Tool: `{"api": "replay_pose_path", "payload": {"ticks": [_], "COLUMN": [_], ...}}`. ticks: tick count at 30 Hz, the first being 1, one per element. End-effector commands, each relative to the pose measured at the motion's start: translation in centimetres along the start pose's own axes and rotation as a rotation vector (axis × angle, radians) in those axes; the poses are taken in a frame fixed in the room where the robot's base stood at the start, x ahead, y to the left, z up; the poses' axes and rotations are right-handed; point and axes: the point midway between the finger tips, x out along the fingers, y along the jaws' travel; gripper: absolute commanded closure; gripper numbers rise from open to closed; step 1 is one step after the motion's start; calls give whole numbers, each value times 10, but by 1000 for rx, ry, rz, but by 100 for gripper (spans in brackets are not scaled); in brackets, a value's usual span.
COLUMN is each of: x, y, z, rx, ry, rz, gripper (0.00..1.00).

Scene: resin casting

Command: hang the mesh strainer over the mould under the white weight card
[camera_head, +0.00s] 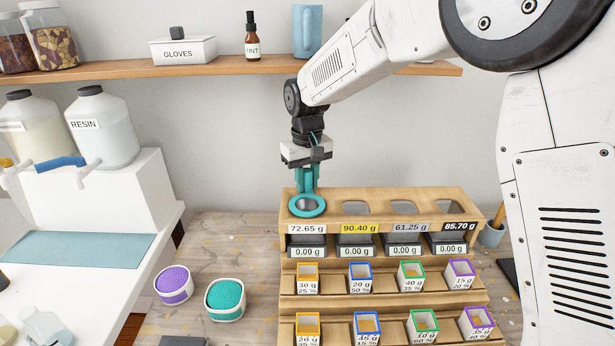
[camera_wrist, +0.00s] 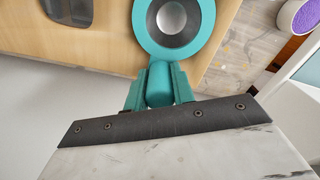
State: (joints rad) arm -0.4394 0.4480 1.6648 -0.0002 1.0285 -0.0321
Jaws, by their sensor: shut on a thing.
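The mesh strainer, a teal ring with a grey mesh bowl (camera_head: 307,205), is at the left end of the wooden rack's top board (camera_head: 333,198). My gripper (camera_head: 307,187) points down from above and is shut on the strainer's teal handle. The ring also shows in the wrist view (camera_wrist: 145,22), just past my fingers (camera_wrist: 160,88). The white weight card (camera_head: 307,228) reads 72.65 g, on the rack front directly below the strainer. The strainer covers the leftmost place on the board; I cannot tell whether it touches the wood. The mould beneath is not clearly visible.
Openings beside yellow (camera_head: 360,227), grey (camera_head: 409,227) and black (camera_head: 459,226) cards look uncovered. Scales (camera_head: 355,252) reading 0.00 g sit below, above tiers of small labelled boxes (camera_head: 360,272). Purple (camera_head: 174,282) and teal (camera_head: 225,297) tubs stand left. A shelf (camera_head: 230,68) runs behind my arm.

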Motion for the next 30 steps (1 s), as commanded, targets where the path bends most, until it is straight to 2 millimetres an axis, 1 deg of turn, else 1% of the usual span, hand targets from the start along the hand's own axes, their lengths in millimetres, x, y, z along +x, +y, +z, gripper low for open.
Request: {"api": "replay_pose_path", "payload": {"ticks": [5, 6, 8, 16, 19, 22, 27, 30], "x": [3, 3, 2, 2, -4, -17, -48, -62], "y": [0, 0, 0, 0, 0, 0, 0, 0], "z": [0, 0, 0, 0, 0, 0, 0, 0], "rx": [0, 0, 0, 0, 0, 0, 0, 0], "ry": [-1, 0, 0, 0, 1, 2, 2, 2], "rz": [0, 0, 0, 0, 0, 0, 0, 0], "gripper": [100, 67, 50, 50, 50, 50, 50, 50]}}
